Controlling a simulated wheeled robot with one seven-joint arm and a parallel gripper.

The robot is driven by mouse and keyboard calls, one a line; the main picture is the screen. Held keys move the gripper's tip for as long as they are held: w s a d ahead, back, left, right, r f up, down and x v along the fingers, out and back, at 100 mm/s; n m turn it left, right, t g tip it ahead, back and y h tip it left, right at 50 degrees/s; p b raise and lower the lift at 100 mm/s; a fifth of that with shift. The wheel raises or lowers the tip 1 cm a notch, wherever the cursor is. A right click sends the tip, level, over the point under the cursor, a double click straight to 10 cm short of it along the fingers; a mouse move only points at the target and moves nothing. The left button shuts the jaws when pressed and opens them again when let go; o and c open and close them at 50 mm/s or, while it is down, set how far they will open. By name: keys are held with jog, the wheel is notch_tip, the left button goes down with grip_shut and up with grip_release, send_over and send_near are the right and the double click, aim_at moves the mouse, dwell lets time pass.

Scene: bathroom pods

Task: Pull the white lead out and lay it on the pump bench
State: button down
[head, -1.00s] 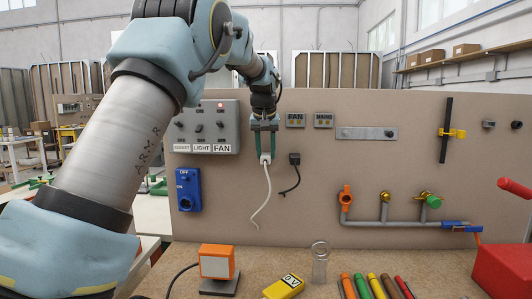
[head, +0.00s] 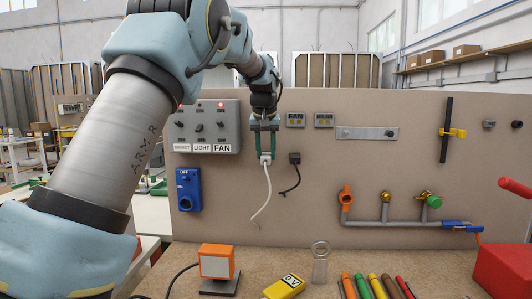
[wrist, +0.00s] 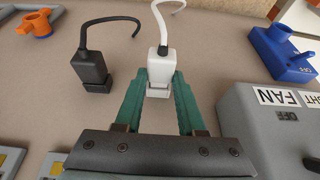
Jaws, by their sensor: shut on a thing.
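The white lead's plug (head: 265,158) is between the fingers of my gripper (head: 265,150), in front of the upright brown panel. In the wrist view the green fingers of my gripper (wrist: 160,85) close on both sides of the white plug (wrist: 161,65). Its white cable (head: 267,195) hangs down in a loose curve, with its end free above the bench. I cannot tell whether the plug is seated in the panel or clear of it. A bench top (head: 375,262) runs below the panel; I see no label marking it as the pump bench.
A black lead (head: 295,160) is on the panel just right of the white one. A grey switch box (head: 207,105) and a blue switch (head: 188,190) are to the left. The bench holds an orange device (head: 217,262), a yellow meter (head: 284,287) and several coloured sticks.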

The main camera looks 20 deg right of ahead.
aim_at(265, 160)
jog(key=shift+s+a, duration=0.1)
jog(key=shift+s+a+b, duration=0.35)
jog(key=shift+s+b, duration=0.15)
jog(key=shift+s, duration=0.2)
jog(key=shift+s+a+b, duration=0.35)
jog(key=shift+s+b, duration=0.15)
jog(key=shift+s, duration=0.15)
